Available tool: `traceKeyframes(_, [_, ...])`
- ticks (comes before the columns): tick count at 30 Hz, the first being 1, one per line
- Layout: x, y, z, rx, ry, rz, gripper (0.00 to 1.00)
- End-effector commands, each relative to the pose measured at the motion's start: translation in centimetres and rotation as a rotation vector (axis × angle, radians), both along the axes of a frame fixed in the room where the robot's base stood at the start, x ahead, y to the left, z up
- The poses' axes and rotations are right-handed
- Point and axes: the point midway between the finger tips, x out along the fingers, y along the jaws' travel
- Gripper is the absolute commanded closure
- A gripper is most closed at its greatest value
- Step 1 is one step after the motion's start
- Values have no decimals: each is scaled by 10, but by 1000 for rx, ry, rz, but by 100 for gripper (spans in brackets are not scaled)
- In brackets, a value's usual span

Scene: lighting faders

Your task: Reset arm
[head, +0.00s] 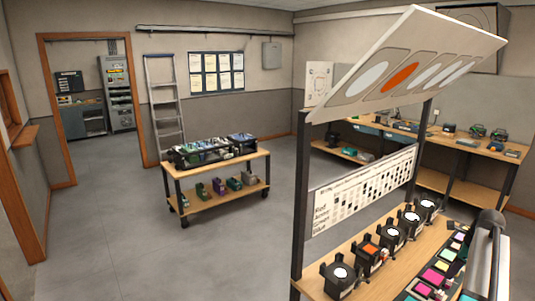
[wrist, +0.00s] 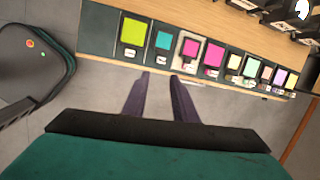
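My gripper (wrist: 160,76) shows in the wrist view with its two dark fingers apart and nothing between them. Its fingertips point towards the front edge of a bench, with grey floor visible between them. The row of fader modules on the bench carries coloured squares, including a yellow-green one (wrist: 133,32), a teal one (wrist: 164,41) and a magenta one (wrist: 190,48). The fingers appear apart from the modules. In the head view part of my arm (head: 487,255) is at the lower right, over the bench; my gripper cannot be made out there.
Several black lamps (head: 341,275) stand on the wooden bench (head: 312,283), under a tilted panel (head: 420,62) with white and orange ovals. A wheeled cart (head: 215,159) stands mid-room, a ladder (head: 165,105) behind it. The floor at left is clear.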

Motion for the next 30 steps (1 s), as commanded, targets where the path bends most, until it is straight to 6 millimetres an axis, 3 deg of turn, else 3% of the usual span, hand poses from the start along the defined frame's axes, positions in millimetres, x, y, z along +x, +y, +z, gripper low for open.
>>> traceKeyframes(8, [3, 17, -19, 0, 17, 59, 74])
traceKeyframes(17, [9, 59, -61, -3, 53, 200, 74])
traceKeyframes(23, [11, 105, -104, -5, 89, 358, 74])
traceKeyframes(30, [2, 187, -176, -1, 150, 643, 74])
